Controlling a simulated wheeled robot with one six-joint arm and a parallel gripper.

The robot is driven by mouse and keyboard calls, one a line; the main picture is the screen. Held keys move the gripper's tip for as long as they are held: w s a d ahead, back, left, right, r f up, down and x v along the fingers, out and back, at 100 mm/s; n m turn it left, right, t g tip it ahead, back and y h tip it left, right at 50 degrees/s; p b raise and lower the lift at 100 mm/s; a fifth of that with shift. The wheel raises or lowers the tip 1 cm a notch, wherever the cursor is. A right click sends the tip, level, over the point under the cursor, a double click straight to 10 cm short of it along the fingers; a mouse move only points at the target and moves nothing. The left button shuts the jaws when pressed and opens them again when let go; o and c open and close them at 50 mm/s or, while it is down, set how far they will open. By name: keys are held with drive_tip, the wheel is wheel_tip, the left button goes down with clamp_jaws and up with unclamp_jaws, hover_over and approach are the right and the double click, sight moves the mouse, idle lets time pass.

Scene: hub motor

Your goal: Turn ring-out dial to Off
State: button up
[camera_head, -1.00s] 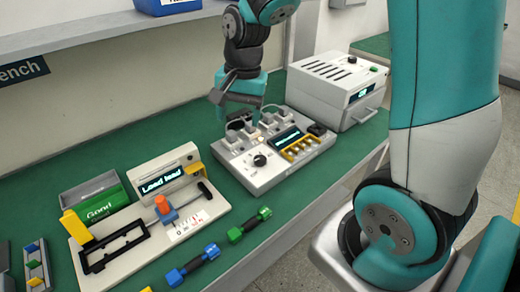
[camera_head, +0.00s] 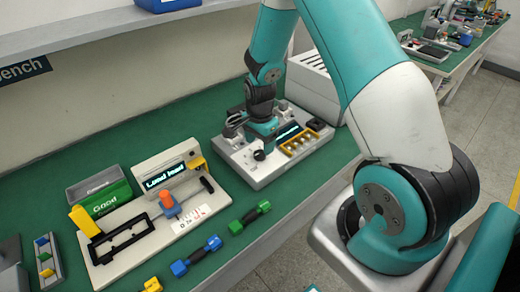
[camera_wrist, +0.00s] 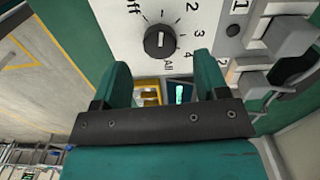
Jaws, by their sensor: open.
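The ring-out dial (camera_wrist: 159,41) is a round black knob with a white pointer line on a light panel in the wrist view. Printed marks around it read Off, 2, 3, 4 and All; the Off label is partly cut at the upper left. The line is near upright in the picture, with its exact setting unclear. In the head view the dial (camera_head: 259,155) is a small dark knob on the tester box (camera_head: 262,179). My gripper (camera_wrist: 160,75) is open, its teal fingers apart and pointing toward the dial, with nothing between them. The gripper (camera_head: 263,140) is just above the dial.
Clamp-like grey fixtures (camera_wrist: 290,36) stand at the right in the wrist view, near the fingers. Yellow-framed buttons (camera_head: 302,143) and a lit display sit beside the dial. A load-lead stand (camera_head: 168,175), green bin (camera_head: 105,201) and dumbbell-shaped parts (camera_head: 250,217) lie left and in front.

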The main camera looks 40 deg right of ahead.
sight(260, 153)
drive_tip(key=shift+f, duration=2.1)
drive_tip(key=c, duration=0.9)
drive_tip(key=n, duration=0.4)
drive_tip(key=shift+b, duration=0.35)
drive_tip(key=shift+n+b, duration=0.3)
drive_tip(key=shift+n, duration=1.7)
